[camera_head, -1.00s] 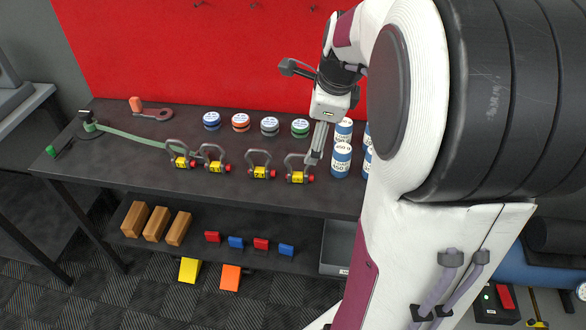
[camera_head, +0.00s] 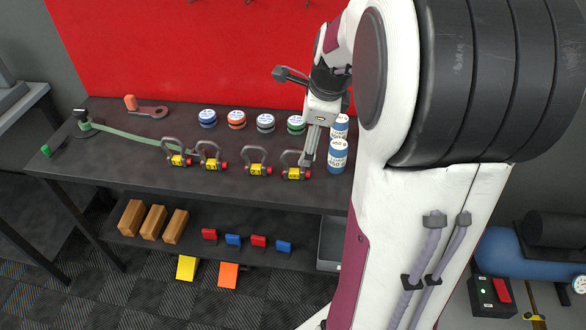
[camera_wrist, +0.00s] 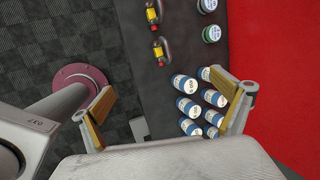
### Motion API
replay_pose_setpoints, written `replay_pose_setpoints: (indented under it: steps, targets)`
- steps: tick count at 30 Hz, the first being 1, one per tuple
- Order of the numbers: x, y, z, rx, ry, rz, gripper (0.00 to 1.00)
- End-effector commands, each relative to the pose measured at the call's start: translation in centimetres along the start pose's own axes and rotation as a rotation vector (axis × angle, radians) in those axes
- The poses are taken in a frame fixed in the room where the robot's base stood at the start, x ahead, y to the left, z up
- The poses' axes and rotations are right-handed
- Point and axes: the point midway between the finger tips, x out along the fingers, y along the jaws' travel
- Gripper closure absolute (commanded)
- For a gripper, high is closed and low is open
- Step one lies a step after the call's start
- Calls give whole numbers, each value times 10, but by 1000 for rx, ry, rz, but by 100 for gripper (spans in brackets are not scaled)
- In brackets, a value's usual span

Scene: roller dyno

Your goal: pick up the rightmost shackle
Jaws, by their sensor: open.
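Several bow shackles with dark grey bows, yellow tags and red pin ends stand in a row on the dark bench. The rightmost shackle (camera_head: 293,173) is at the right end of the row, left of the blue-and-white cans. It also shows near the top of the wrist view (camera_wrist: 161,52), with another shackle (camera_wrist: 152,13) above it. My gripper (camera_head: 308,160) points down just beside the right of the rightmost shackle, partly overlapping it in the head view. In the wrist view the fingers (camera_wrist: 171,106) are wide apart with nothing held; cans appear below, between them.
Blue-and-white cans (camera_head: 337,157) stand close to the right of my gripper. Several round tins (camera_head: 236,119) line the bench (camera_head: 110,165) behind the shackles. A lower shelf holds wooden blocks (camera_head: 154,222) and small red and blue pieces.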

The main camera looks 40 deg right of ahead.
Motion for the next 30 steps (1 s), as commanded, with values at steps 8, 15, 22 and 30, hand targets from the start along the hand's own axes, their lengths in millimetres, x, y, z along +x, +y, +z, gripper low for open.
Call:
replay_pose_setpoints:
  steps: [8, 15, 22, 30]
  targets:
    - [0, 0, 0, 0, 0, 0, 0]
    - [0, 0, 0, 0, 0, 0, 0]
    - [-7, -1, 0, 0, 0, -1, 0]
    - [-33, -1, 0, 1, -1, -3, 0]
